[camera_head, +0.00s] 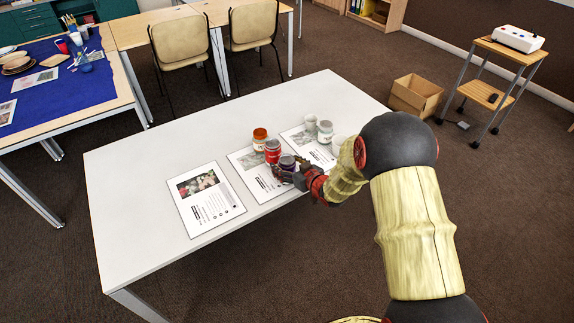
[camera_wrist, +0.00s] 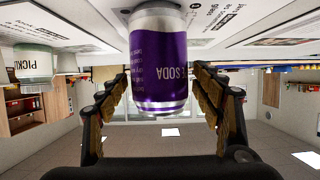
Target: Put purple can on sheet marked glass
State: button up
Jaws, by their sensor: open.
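The purple can (camera_wrist: 160,60) with SODA lettering stands between the two spread fingers of my gripper (camera_wrist: 160,100) in the wrist view, which is upside down. Gaps show between the can and the fingers. In the head view the purple can (camera_head: 287,162) stands on or at the edge of the middle sheet (camera_head: 245,163), partly hidden by my gripper (camera_head: 296,178). A printed sheet (camera_wrist: 235,18) in the wrist view bears the word glass. Which sheet this is in the head view, I cannot tell; the print there is too small.
A red can (camera_head: 272,151) and an orange-lidded jar (camera_head: 260,139) stand close behind the purple can. Several pale containers, including a jar (camera_head: 325,131), stand around the right sheet (camera_head: 318,156). The left sheet (camera_head: 213,209) is bare, and the white table (camera_head: 130,190) is clear at left.

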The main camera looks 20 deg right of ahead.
jog(key=p+v, duration=0.4)
jog(key=v, duration=0.8)
jog(key=s+d+r+m+g+h, duration=0.1)
jog(key=s+d+r+h, duration=0.15)
jog(key=r, duration=0.65)
jog(key=s+d+r+m+g+h, duration=0.1)
jog(key=s+d+r+g+h, duration=0.2)
jog(key=r, duration=0.5)
jog(key=s+a+r+g, duration=0.1)
jog(key=s+a+r, duration=0.1)
jog(key=s, duration=0.6)
jog(key=s+a+r+m+g+y, duration=0.1)
jog(key=s+a, duration=0.3)
jog(key=s, duration=0.4)
jog(key=s+a+r+g, duration=0.1)
jog(key=s+a+r, duration=0.2)
jog(key=s, duration=0.6)
jog(key=shift+r+m, duration=0.3)
jog(key=shift+r, duration=0.3)
